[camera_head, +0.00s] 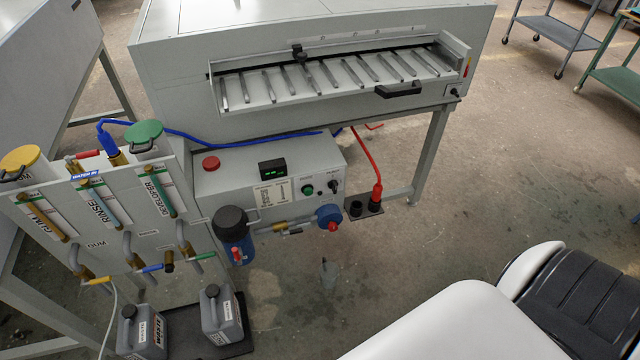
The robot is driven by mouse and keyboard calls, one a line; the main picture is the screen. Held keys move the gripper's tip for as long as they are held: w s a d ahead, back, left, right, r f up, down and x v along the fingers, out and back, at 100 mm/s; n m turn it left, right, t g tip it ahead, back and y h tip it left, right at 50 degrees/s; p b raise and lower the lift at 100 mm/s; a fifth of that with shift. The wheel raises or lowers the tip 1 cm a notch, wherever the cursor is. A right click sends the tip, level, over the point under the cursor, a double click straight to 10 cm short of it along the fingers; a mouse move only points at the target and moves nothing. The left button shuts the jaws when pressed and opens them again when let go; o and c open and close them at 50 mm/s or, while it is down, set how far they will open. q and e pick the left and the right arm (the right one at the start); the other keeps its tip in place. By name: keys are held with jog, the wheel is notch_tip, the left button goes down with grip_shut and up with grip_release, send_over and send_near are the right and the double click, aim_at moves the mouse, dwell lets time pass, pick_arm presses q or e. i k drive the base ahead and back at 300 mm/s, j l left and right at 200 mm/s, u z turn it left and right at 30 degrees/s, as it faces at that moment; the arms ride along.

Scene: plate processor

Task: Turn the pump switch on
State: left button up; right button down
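A grey control box (230,178) sits under the front of the plate processor (180,85). Its front face carries a green round button (308,190) and, to the right of it, a small black rotary switch (334,187). The small labels above these two are too blurred to read, so I cannot be sure which is the pump switch. The switch's position is too small to tell. A black display with green digits (272,169) and a red button (211,163) are on the box's top. Neither of my grippers is in view.
A blue filter housing (236,240) and a blue-and-red valve (329,217) stick out below the box. A red hose (368,155) runs down at right. A panel of tubes and valves (110,225) stands left, above grey canisters (221,315). Floor ahead is mostly clear.

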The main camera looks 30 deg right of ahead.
aim_at(333, 184)
jog(key=k+l+z, duration=0.15)
jog(key=z, duration=0.9)
